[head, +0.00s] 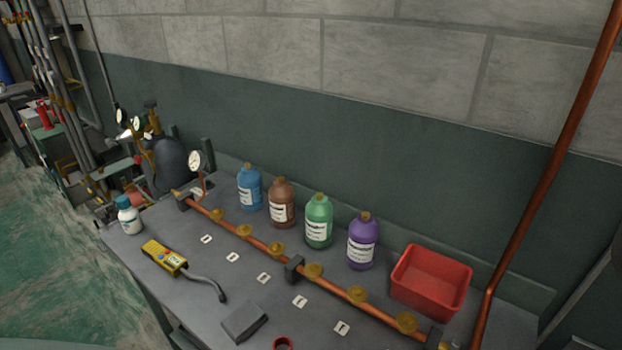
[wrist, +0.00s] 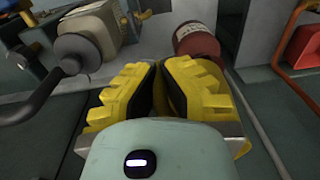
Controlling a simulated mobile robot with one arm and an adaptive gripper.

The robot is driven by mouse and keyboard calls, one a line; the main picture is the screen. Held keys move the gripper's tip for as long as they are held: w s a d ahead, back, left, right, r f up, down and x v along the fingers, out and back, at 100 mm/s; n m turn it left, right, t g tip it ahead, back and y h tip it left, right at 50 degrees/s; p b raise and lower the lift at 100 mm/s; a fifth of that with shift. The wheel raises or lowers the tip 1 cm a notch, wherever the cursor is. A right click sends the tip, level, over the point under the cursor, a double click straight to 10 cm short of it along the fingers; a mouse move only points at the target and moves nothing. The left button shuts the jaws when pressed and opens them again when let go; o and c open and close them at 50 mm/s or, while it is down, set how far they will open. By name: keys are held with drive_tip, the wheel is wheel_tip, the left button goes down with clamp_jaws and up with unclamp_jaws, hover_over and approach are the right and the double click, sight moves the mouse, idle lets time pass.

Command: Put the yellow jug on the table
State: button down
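The grey table (head: 190,250) stands against the wall in the head view. A blue jug (head: 249,188), a brown jug (head: 281,203), a green jug (head: 319,222) and a purple jug (head: 362,242) stand upright in a row along its back. My gripper (wrist: 157,68), with yellow ribbed fingers, shows only in the wrist view.
A copper pipe with brass fittings (head: 245,231) runs along the table. A red bin (head: 431,280) is at the right. A white bottle (head: 129,217), a yellow meter (head: 165,258) and a grey block (head: 245,321) are towards the left and front. Small label cards lie between, with bare tabletop around them.

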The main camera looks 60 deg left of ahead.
drive_tip(key=shift+m, duration=0.6)
drive_tip(key=shift+w+a+r, duration=0.45)
drive_tip(key=shift+w+a, duration=0.4)
drive_tip(key=shift+a, duration=0.25)
drive_tip(key=shift+w+a+r, duration=0.45)
drive_tip(key=shift+w+a, duration=0.35)
drive_tip(key=shift+a, duration=0.3)
drive_tip(key=shift+w+a+r, duration=0.45)
drive_tip(key=shift+w+a, duration=0.4)
drive_tip(key=shift+a, duration=0.25)
drive_tip(key=shift+m, duration=0.4)
drive_tip(key=shift+w+a+r, duration=0.15)
drive_tip(key=shift+w+a, duration=0.15)
drive_tip(key=shift+a, duration=0.3)
drive_tip(key=shift+w+a+r, duration=0.2)
drive_tip(key=shift+w+a, duration=0.1)
drive_tip(key=shift+a, duration=0.25)
drive_tip(key=shift+w+a+r, duration=0.15)
drive_tip(key=shift+w+a, duration=0.15)
drive_tip(key=shift+a, duration=0.3)
drive_tip(key=shift+w+a+r, duration=0.1)
drive_tip(key=shift+w+a, duration=0.05)
drive_tip(key=shift+a, duration=0.1)
